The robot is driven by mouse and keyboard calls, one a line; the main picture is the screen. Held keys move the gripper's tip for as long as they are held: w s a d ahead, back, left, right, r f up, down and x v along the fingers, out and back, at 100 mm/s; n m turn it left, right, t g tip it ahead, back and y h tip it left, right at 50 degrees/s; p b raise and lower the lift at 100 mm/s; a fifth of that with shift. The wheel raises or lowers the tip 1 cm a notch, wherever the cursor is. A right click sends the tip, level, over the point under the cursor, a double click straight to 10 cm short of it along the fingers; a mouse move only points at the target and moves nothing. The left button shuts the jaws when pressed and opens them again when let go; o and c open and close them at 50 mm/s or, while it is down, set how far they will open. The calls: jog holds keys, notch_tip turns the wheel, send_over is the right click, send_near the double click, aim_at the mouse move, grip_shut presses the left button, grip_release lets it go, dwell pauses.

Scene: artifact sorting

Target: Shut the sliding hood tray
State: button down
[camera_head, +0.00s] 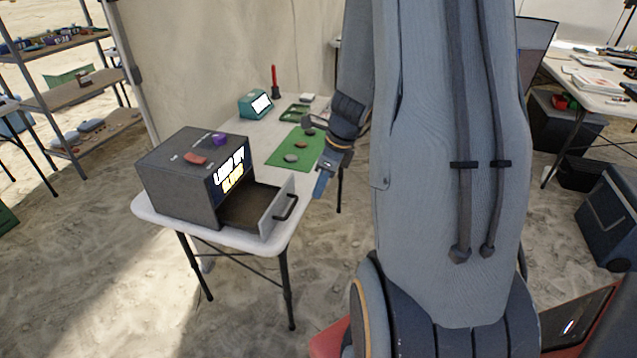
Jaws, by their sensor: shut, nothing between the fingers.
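The hood (172,172) is a dark grey box with a lit front panel, standing at the near end of a white table. Its sliding tray (278,216) is pulled out to the right, with a light front plate and a black handle (286,207). The part of the tray floor I can see is brown and looks empty. My gripper (321,186) points down just right of the tray front, near the table's right edge. It is shut and empty, and appears apart from the handle.
A red piece (195,158) and a purple piece (219,139) sit on the hood. A green mat (283,160) with several small pieces lies behind the tray. A teal device (256,104) stands farther back. My arm hides much of the right side.

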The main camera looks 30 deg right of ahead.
jog(key=w+a+f, duration=0.3)
jog(key=w+f, duration=0.1)
jog(key=f, duration=0.2)
jog(key=shift+w+a+f+p, duration=0.2)
jog(key=shift+a+f+p, duration=0.1)
jog(key=shift+f+p, duration=0.05)
